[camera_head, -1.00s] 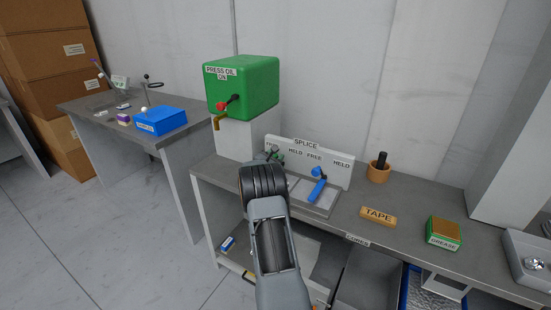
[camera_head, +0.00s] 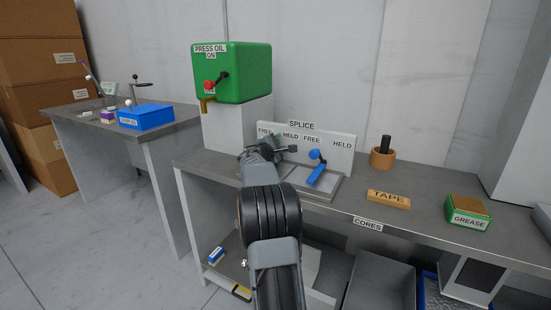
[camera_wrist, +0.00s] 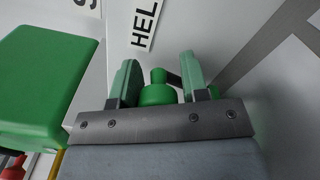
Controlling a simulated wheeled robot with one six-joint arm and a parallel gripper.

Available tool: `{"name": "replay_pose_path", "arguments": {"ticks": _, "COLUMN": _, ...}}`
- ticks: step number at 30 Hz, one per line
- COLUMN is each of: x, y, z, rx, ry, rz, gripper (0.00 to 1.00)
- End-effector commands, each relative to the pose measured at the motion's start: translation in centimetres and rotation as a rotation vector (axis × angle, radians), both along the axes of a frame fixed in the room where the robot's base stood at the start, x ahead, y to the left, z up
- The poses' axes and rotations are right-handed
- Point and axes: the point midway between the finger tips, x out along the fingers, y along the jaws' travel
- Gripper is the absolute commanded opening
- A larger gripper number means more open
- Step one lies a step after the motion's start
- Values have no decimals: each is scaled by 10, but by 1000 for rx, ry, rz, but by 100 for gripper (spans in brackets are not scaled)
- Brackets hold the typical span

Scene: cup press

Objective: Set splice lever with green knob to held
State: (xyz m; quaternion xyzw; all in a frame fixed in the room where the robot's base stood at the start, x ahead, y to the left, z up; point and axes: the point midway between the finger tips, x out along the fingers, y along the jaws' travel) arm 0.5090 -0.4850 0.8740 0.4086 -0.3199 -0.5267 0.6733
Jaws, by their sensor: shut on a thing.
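The splice panel (camera_head: 327,143) stands at the back of the bench with two FREE and HELD label pairs. The green knob (camera_wrist: 157,88) shows in the wrist view between the two green finger pads of my gripper (camera_wrist: 160,80). My gripper is shut on this knob. In the head view my gripper (camera_head: 288,149) is at the left half of the panel, in front of the labels. My arm hides the green-knobbed lever there, so its exact position cannot be told. A HELD label (camera_wrist: 145,20) is close above the knob in the wrist view.
A blue lever (camera_head: 317,170) is just to the right. A green press oil tank (camera_head: 240,75) with a red-knobbed lever stands to the left. A cork-coloured pot (camera_head: 382,158), a tape block (camera_head: 388,199) and a grease box (camera_head: 467,212) are further right.

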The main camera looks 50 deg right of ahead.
Motion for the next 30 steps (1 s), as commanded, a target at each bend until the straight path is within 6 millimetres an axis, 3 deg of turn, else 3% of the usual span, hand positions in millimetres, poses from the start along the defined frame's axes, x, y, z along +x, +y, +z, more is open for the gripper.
{"name": "replay_pose_path", "arguments": {"ticks": 1, "x": 2, "y": 2, "z": -7, "rx": 7, "ry": -38, "rz": 11, "gripper": 18}}
{"name": "replay_pose_path", "arguments": {"ticks": 12, "x": -6, "y": 0, "z": -5, "rx": 49, "ry": -197, "rz": 10, "gripper": 17}}
{"name": "replay_pose_path", "arguments": {"ticks": 30, "x": -8, "y": 0, "z": -3, "rx": 57, "ry": -233, "rz": 10, "gripper": 17}}
